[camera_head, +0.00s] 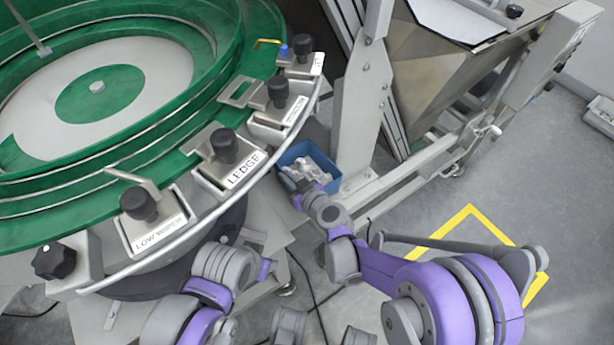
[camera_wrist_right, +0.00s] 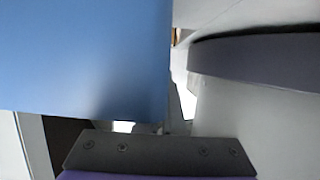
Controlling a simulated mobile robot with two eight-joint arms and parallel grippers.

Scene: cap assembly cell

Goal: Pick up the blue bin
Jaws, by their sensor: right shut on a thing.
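The blue bin (camera_head: 292,154) is in the middle of the head view, below the edge of the green bowl machine and beside a grey steel post. Several whitish parts (camera_head: 318,172) lie inside it. My right gripper (camera_head: 291,184) is at the bin's near left side, shut on the bin; its fingertips are largely hidden. In the right wrist view the bin's smooth blue wall (camera_wrist_right: 85,60) fills the upper left, close to the camera. My left arm shows at the bottom of the head view, but I cannot make out its gripper.
The green bowl machine (camera_head: 130,165) with black knobs and a curved rail fills the left. The grey post (camera_head: 359,110) and a low frame beam (camera_head: 400,182) stand right of the bin. A metal hopper (camera_head: 430,75) is behind. Yellow tape (camera_head: 445,220) marks open floor at right.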

